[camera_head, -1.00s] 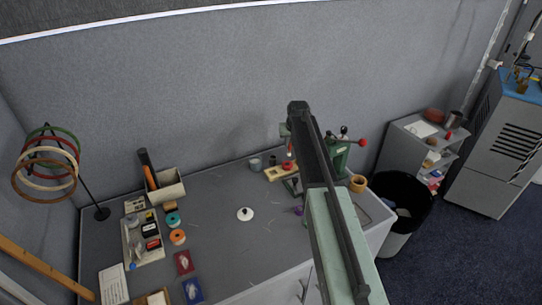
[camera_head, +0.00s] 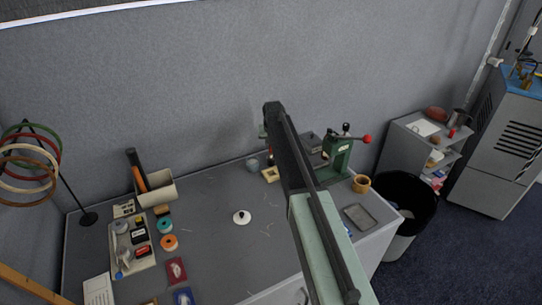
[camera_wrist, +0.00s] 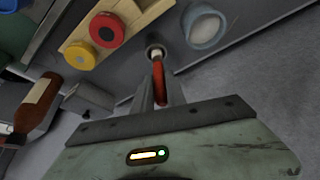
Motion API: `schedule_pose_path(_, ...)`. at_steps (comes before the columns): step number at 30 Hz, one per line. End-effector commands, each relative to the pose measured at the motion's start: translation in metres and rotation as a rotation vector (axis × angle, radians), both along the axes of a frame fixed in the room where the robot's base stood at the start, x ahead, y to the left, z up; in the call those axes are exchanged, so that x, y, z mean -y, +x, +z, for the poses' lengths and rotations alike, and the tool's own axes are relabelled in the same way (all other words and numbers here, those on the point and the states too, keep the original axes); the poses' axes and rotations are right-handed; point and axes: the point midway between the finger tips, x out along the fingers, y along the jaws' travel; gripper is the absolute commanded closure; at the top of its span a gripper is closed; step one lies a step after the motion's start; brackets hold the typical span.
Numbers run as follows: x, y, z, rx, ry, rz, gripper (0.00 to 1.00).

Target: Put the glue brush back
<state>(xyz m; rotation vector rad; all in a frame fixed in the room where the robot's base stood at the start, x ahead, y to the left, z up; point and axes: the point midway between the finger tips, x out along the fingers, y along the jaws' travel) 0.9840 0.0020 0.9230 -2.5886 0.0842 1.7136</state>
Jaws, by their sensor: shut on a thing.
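In the wrist view the glue brush, with a red-orange handle (camera_wrist: 159,86), stands between the two fingers of my gripper (camera_wrist: 158,93), which are shut on it. A pale round end (camera_wrist: 155,53) shows beyond the handle; I cannot tell which part of the brush it is. A grey-blue cup (camera_wrist: 206,27) with a whitish inside is just to the right, apart from the brush. It appears to be the small cup (camera_head: 252,163) near the wall in the head view. There, my arm hides the gripper and brush.
A wooden block (camera_wrist: 75,35) with red and yellow lidded jars is left of the brush. A brown bottle (camera_wrist: 38,103) is at the left. A green press (camera_head: 336,155), wooden cup (camera_head: 361,183) and grey tray (camera_head: 360,216) are right of my arm.

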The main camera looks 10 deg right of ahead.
Motion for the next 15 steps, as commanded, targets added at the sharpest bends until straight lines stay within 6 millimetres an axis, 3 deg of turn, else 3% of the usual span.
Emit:
schedule_pose_path(6, 0.001, 0.0, -0.038, 0.0, 0.0, 0.0, 1.0)
schedule_pose_path(15, 0.001, 0.0, -0.035, 0.0, 0.0, -0.001, 1.0)
